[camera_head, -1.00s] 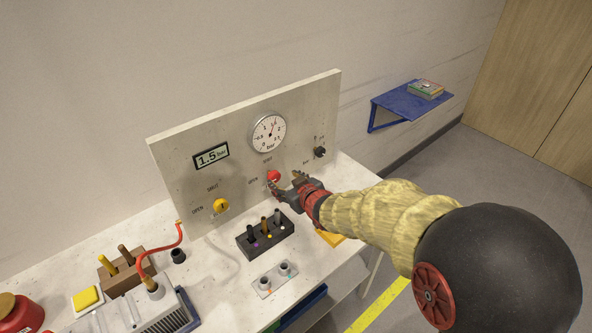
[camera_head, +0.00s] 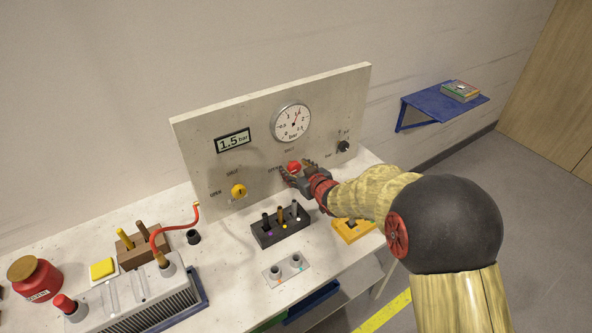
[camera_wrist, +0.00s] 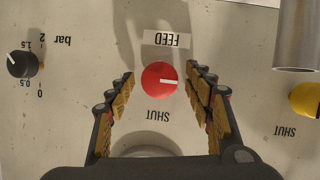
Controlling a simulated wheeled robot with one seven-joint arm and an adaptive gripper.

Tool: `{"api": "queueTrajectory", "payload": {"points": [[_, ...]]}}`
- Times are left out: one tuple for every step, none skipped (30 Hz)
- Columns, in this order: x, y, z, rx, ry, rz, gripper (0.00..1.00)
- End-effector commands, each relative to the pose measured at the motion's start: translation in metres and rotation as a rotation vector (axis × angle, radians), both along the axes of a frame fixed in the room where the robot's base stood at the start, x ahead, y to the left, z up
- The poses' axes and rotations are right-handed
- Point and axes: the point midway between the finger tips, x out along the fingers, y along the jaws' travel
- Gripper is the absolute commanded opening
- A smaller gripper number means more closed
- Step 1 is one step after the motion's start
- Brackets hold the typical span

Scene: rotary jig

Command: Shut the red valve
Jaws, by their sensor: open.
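The red valve (camera_head: 293,166) is a round knob on the upright panel, below the gauge. In the wrist view the red valve (camera_wrist: 158,80) shows its white pointer line aimed to the right. The panel's lettering is upside down there, with SHUT below the knob and FEED above it. My gripper (camera_wrist: 161,74) is open, with one finger on each side of the knob. Gaps show between the fingers and the knob; I cannot tell their depth against the panel. In the head view my gripper (camera_head: 298,171) is at the panel, partly covering the knob's surroundings.
A yellow valve (camera_head: 239,191) is to the left on the panel (camera_head: 190,150), and a black knob (camera_head: 343,147) to the right. The gauge (camera_head: 292,123) is above; the display (camera_head: 233,140) reads 1.5 bar. A dark tool block (camera_head: 282,232) stands on the bench below.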

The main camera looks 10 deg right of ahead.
Motion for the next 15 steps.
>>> {"api": "queueTrajectory", "payload": {"points": [[0.0003,0.0001,0.0002,0.000,0.000,0.000,0.52],[0.0003,0.0001,0.0004,0.000,0.000,0.000,0.52],[0.0002,0.0000,0.0006,0.000,0.000,0.000,0.52],[0.0003,0.0001,0.0007,0.000,-0.001,0.000,0.52],[0.0002,0.0001,0.0007,0.000,-0.001,0.000,0.52],[0.0002,0.0001,0.0008,0.000,-0.001,0.000,0.51],[0.0002,0.0001,0.0008,0.000,-0.001,0.000,0.49],[0.0002,0.0001,0.0008,0.000,-0.001,0.000,0.48],[0.0001,0.0001,0.0008,0.000,-0.001,0.000,0.45],[0.0001,0.0001,0.0008,0.000,-0.001,0.000,0.44],[0.0001,0.0001,0.0008,0.000,-0.001,0.000,0.42],[0.0001,0.0001,0.0008,0.000,-0.001,0.000,0.40],[0.0001,0.0002,0.0008,0.000,-0.001,0.000,0.38],[0.0001,0.0001,0.0009,0.000,-0.001,0.000,0.36],[0.0001,0.0002,0.0008,0.000,-0.001,0.000,0.34]]}}
